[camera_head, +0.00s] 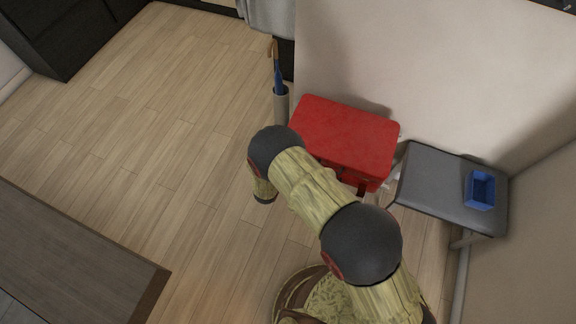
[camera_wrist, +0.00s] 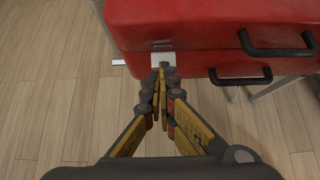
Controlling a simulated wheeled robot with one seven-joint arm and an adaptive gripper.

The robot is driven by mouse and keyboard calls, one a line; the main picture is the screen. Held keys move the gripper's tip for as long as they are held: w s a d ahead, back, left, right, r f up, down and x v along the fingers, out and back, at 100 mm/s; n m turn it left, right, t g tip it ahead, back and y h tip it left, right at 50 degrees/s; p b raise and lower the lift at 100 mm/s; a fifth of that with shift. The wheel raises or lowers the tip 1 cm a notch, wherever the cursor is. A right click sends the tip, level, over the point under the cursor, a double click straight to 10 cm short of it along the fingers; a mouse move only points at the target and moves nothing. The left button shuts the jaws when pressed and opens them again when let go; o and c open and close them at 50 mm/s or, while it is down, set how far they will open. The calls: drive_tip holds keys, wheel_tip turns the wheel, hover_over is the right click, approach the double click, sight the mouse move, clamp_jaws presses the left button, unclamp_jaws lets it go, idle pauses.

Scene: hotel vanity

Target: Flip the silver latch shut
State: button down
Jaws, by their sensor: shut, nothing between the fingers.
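A red case (camera_head: 345,135) lies flat in the head view, against the wall. In the wrist view the red case (camera_wrist: 190,22) fills the top, with a seam between lid and base. The silver latch (camera_wrist: 165,59) is a small pale plate on its front, near the seam. My gripper (camera_wrist: 161,70) is shut and empty, with its fingertips right at the lower edge of the latch. I cannot tell whether they touch it. The fingertips hide part of the latch's lower edge. In the head view my arm hides the gripper and the latch.
Two black handles (camera_wrist: 277,43) (camera_wrist: 241,77) stick out from the case, right of the latch. A dark bench (camera_head: 430,185) with a blue bin (camera_head: 481,190) stands right of the case. An umbrella holder (camera_head: 281,105) stands to its left. Wooden floor is open further left.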

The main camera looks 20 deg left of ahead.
drive_tip(key=shift+w+r, duration=0.1)
drive_tip(key=shift+r, duration=0.05)
idle(0.4)
drive_tip(key=shift+r+p, duration=0.4)
drive_tip(key=shift+r, duration=0.3)
